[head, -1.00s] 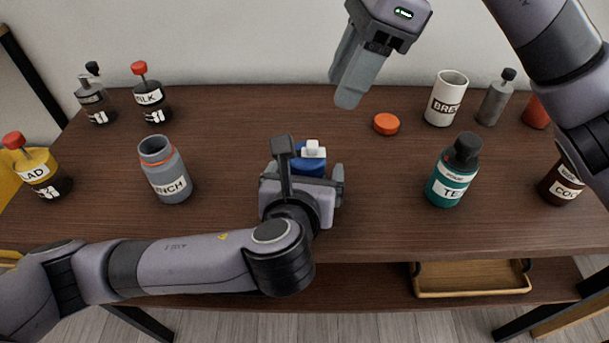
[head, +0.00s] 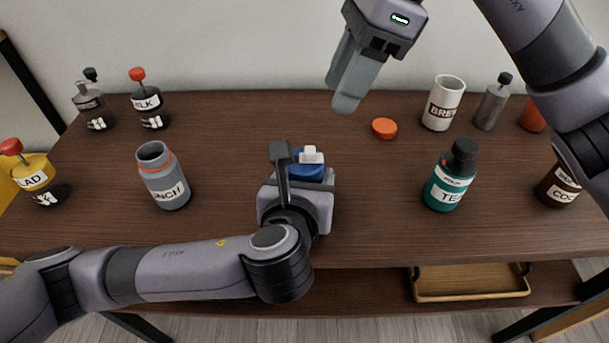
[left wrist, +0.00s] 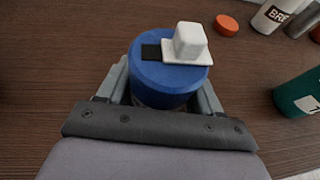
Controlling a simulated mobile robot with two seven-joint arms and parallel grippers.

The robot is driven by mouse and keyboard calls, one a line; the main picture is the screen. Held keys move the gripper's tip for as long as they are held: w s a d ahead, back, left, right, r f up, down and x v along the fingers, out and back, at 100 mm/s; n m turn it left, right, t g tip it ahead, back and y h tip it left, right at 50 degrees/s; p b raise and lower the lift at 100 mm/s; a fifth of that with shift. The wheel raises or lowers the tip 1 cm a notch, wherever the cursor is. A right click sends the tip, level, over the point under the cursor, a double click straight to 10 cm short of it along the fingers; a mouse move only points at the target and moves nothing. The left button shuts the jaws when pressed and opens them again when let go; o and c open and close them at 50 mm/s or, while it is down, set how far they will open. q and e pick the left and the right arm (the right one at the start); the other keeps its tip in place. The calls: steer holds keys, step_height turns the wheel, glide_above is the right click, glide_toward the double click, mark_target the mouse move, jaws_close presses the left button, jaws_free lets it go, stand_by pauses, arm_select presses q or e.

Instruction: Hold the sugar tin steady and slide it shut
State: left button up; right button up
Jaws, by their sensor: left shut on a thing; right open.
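The sugar tin (head: 307,170) is a blue round tin on the table, largely hidden behind my left gripper (head: 300,185) in the head view. In the left wrist view the tin (left wrist: 165,82) stands between the fingers, which are shut on its sides. Its white slider (left wrist: 190,45) with a raised knob sits on top, toward the right. A dark opening (left wrist: 151,52) shows beside the slider, on the left. No label on the tin is visible. My right gripper (head: 344,100) is open and empty, high above the back of the table, apart from the tin.
A grey bottle (head: 165,180) stands left of the tin and a teal bottle (head: 448,180) right. An orange lid (head: 384,128) lies behind. A white mug (head: 443,104) and grey bottle (head: 491,103) stand back right. Several bottles stand at left. The table between tin and teal bottle is clear.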

mark_target(309, 149)
stand_by(0.6)
steer(key=a+r+n+h, duration=0.3)
steer(key=a+n+h, duration=0.1)
steer(key=n, duration=1.3)
steer(key=shift+t, duration=0.3)
steer(key=f, duration=1.2)
steer(key=shift+s, duration=0.3)
steer(key=shift+a, duration=0.1)
jaws_close()
